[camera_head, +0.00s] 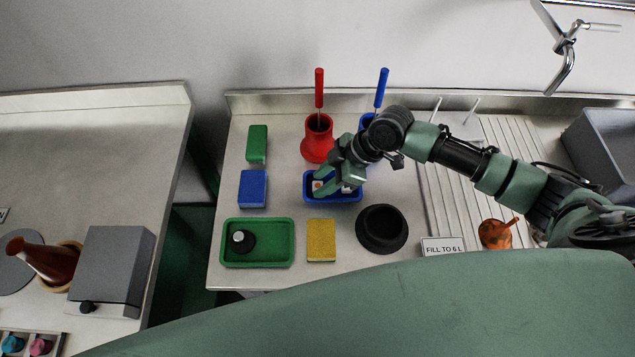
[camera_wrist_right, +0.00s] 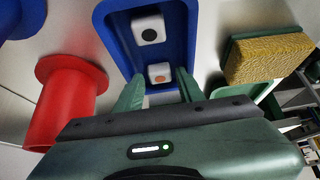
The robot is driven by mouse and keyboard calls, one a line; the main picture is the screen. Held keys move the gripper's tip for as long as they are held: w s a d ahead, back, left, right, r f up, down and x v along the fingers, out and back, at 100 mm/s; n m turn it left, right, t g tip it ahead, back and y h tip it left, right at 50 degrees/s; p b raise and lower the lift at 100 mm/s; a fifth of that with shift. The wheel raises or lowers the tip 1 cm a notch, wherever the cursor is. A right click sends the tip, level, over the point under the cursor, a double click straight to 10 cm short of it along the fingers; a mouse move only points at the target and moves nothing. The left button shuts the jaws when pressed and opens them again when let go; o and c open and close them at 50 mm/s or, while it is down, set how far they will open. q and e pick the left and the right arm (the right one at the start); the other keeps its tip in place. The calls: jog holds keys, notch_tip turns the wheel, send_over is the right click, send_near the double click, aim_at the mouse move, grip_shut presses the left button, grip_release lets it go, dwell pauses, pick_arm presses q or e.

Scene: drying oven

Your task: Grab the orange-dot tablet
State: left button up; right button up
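The orange-dot tablet (camera_head: 317,186) is a small white block with an orange dot, inside the blue tray (camera_head: 333,200). In the right wrist view the orange-dot tablet (camera_wrist_right: 160,72) lies just beyond and between the fingertips of my right gripper (camera_wrist_right: 159,84). The fingers are spread, with a gap on each side of the tablet. A black-dot tablet (camera_wrist_right: 150,29) lies in the same tray, farther from the gripper in the wrist view. In the head view my right gripper (camera_head: 330,187) reaches down over the tray and partly covers it. My left gripper is not in view.
A red holder (camera_head: 318,139) with a red-handled tool and a blue one (camera_head: 366,122) stand behind the tray. A yellow sponge (camera_head: 321,240), a black round stand (camera_head: 381,229) and a green tray (camera_head: 258,259) lie in front. Green and blue blocks are at left.

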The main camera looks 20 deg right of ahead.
jog(key=shift+a+f, duration=0.15)
jog(key=shift+f, duration=0.1)
grip_shut()
jog(key=shift+r, duration=0.15)
